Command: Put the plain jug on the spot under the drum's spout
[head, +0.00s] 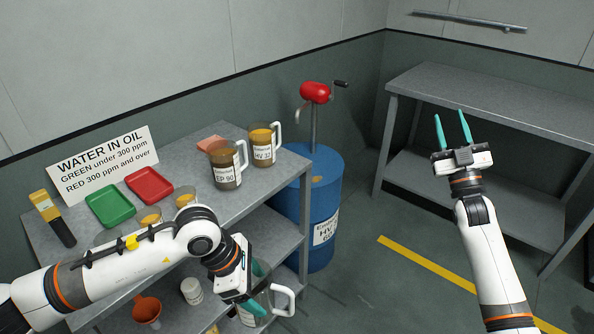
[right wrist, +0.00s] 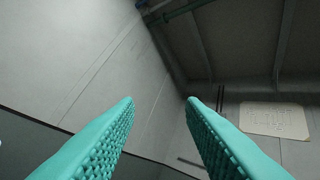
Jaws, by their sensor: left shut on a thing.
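My left gripper (head: 260,287) reaches down in front of the shelf unit and is shut on a clear jug. The jug's pale handle (head: 292,297) sticks out to the right; the arm hides much of its body, so I cannot tell whether it is plain. The blue drum (head: 313,205) stands behind it, right of the shelf unit. A red pump (head: 315,92) with a pale downturned spout (head: 298,115) rises from the drum. I cannot make out a spot under the spout. My right gripper (head: 449,115) is raised, open and empty; its teal fingers also show apart in the right wrist view (right wrist: 160,100).
Two labelled jugs, EP 90 (head: 227,172) and HV 32 (head: 262,146), stand on the shelf unit's top. Green (head: 110,204) and red (head: 150,186) trays lie left of them. A grey bench (head: 480,95) stands at right. The floor before the drum is clear.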

